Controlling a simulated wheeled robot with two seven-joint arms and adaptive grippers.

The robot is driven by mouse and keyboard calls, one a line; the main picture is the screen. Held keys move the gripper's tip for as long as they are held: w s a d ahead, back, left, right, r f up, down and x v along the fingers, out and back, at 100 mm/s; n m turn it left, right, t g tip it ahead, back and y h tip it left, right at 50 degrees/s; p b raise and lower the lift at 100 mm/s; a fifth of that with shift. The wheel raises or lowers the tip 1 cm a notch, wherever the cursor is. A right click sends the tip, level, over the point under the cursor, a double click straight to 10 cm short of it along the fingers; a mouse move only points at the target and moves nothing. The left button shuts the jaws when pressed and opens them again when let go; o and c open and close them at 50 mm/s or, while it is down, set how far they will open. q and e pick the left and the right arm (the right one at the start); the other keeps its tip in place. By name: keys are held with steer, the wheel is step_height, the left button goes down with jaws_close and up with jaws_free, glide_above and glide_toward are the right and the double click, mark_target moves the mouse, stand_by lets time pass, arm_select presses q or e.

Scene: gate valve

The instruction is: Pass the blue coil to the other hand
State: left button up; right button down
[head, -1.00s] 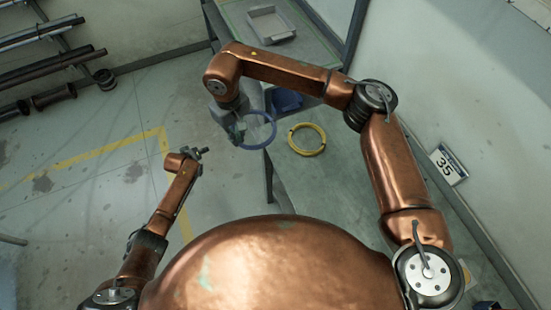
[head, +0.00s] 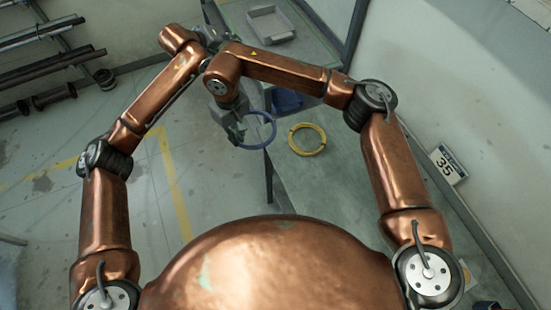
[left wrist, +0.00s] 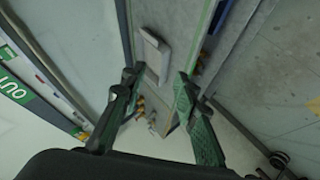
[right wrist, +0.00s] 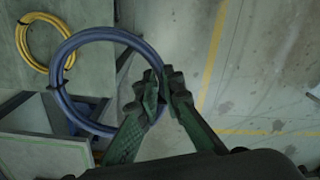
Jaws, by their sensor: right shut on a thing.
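The blue coil (head: 270,139) hangs as a ring from my right gripper (head: 235,135), over the near-left edge of the table. In the right wrist view, the right fingers (right wrist: 165,88) are shut on the right side of the blue coil (right wrist: 92,37), and most of the ring extends left, free of the fingers. My left gripper (head: 217,38) is raised beyond the right arm's bent wrist, partly hidden in the head view. In the left wrist view its fingers (left wrist: 158,85) are apart with nothing between them. The coil does not show there.
A yellow coil (head: 293,143) lies on the table (head: 330,185), right of the blue coil. A blue bin (head: 288,101) stands behind them. A grey tray (head: 270,26) sits at the far end. My bent right arm spans above the table. Open floor lies left.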

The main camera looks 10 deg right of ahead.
arm_select(q)
steer(key=s+d+r, duration=0.3)
steer(key=r, duration=0.4)
steer(key=s+d+r, duration=0.3)
steer(key=r, duration=0.4)
step_height(320, 180, up, 15)
steer(key=n+y, duration=0.2)
steer(key=y, duration=0.2)
glide_above(265, 144)
steer(key=a, duration=0.1)
arm_select(e)
steer(key=shift+s+r, duration=0.1)
arm_select(q)
steer(key=s+d+f+m+g+y, duration=0.1)
steer(key=s+f+m, duration=0.2)
steer(key=f, duration=0.9)
steer(key=s+d+f+m+g, duration=0.1)
steer(key=s+f+m+g, duration=0.1)
steer(key=f, duration=1)
steer(key=s+d+f+m+g+y, duration=0.1)
steer(key=s+f+m, duration=0.2)
steer(key=f, duration=0.9)
steer(key=w+d+f, duration=0.2)
steer(key=w+f, duration=0.1)
steer(key=w, duration=0.9)
steer(key=shift+w+f, duration=0.2)
steer(key=shift+w, duration=0.15)
